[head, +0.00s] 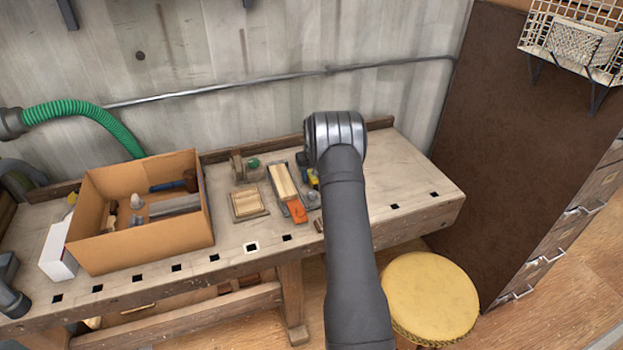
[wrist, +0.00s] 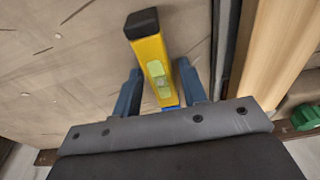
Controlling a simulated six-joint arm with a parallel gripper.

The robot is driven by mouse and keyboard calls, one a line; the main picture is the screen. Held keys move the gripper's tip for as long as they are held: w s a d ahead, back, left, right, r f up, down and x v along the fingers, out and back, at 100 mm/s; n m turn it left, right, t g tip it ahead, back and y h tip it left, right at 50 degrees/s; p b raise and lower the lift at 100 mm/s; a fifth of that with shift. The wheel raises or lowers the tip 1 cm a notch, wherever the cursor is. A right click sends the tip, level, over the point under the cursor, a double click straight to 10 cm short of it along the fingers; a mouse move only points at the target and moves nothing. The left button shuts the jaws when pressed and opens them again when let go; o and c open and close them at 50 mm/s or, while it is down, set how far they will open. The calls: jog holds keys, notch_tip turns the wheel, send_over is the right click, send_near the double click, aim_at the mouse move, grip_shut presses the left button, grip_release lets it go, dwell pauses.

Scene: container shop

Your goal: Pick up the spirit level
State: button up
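The spirit level (wrist: 148,47) is a yellow bar with a black end cap and a pale green vial window. In the wrist view it runs up between the two blue fingers of my gripper (wrist: 158,68). The fingers are open, one on each side of the level, with a narrow gap showing on both sides. The level's near end is hidden by my gripper body. In the head view a small yellow part of the level (head: 313,178) shows on the workbench, left of my arm, which hides the rest.
On the workbench (head: 410,180), a wooden block in a dark holder (head: 283,182) and an orange-handled tool (head: 298,212) lie just left of the level. A cardboard box (head: 150,248) with tools stands farther left. The bench right of my arm is clear. A yellow stool (head: 430,297) stands in front.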

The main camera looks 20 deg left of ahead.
jog(key=c, duration=0.7)
grip_shut()
jog(key=shift+r, duration=0.15)
